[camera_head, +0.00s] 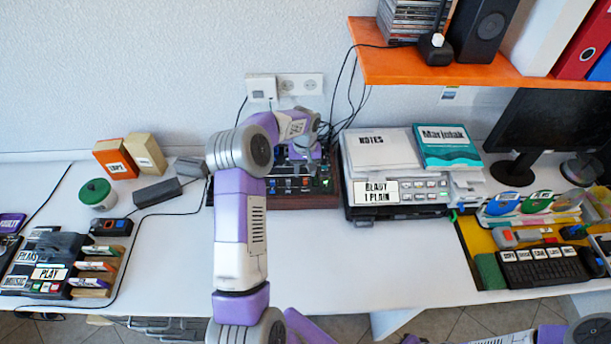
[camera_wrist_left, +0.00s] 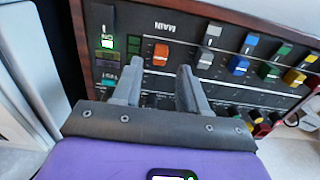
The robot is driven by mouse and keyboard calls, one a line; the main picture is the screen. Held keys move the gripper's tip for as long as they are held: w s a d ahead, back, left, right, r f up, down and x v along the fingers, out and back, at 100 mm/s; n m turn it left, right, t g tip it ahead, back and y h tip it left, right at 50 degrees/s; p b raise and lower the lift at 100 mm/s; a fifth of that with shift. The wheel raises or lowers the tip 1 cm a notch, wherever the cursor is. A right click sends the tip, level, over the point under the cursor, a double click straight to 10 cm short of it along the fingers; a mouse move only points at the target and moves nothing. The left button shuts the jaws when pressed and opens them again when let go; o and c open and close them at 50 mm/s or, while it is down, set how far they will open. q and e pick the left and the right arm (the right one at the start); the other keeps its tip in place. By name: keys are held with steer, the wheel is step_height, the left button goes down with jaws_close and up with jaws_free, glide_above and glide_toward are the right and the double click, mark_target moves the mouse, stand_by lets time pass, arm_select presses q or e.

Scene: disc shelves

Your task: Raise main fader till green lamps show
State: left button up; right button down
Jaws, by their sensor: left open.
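The mixer panel (camera_head: 330,198) is a dark board in a brown wooden frame on the desk, below the wall sockets. In the left wrist view, the word MAIN (camera_wrist_left: 173,27) is printed beside a slot with an orange fader cap (camera_wrist_left: 161,55). My left gripper (camera_wrist_left: 158,72) is open, its two grey fingers pointing at the orange cap with a gap between them; I cannot tell if they touch it. A small green light (camera_wrist_left: 106,41) glows at the panel's left. In the head view, my left gripper (camera_head: 304,155) is over the mixer, partly hiding it. My right gripper is out of view.
Other faders, including a blue one (camera_wrist_left: 238,65), sit right of the main fader. An orange shelf (camera_head: 450,70) overhangs at upper right. The desk (camera_head: 350,260) in front is clear.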

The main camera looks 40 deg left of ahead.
mark_target(305, 181)
arm_select(q)
steer(key=shift+f, duration=1.4)
jaws_close()
